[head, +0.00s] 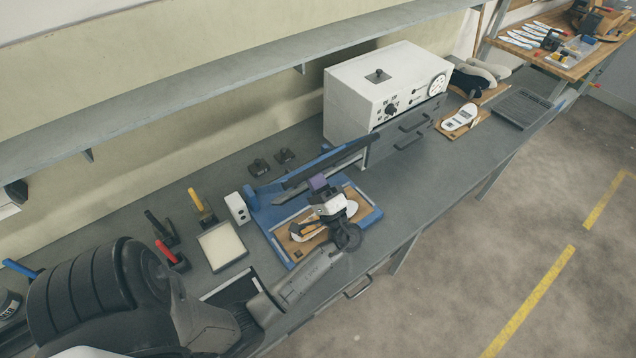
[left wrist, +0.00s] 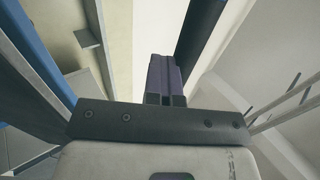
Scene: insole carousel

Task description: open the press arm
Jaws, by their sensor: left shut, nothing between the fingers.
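The blue press (head: 262,216) stands on the grey bench. Its long dark press arm (head: 335,162) slants across the press, up toward the right; whether it is raised or flat is hard to tell. A brown board with a white insole (head: 296,240) lies on the press bed, partly hidden by my left arm. My left gripper (head: 318,182) is over the press, its purple fingers shut and empty, close beside the dark bar. In the left wrist view the closed fingers (left wrist: 165,80) stand beside a dark bar (left wrist: 203,40); contact cannot be told. My right gripper is not in view.
A white machine (head: 365,85) with a dial stands behind the press to the right. A white box (head: 236,208), a pale pad (head: 222,246) and tools with yellow (head: 195,199) and red handles (head: 165,250) are left. A shelf (head: 200,90) runs above.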

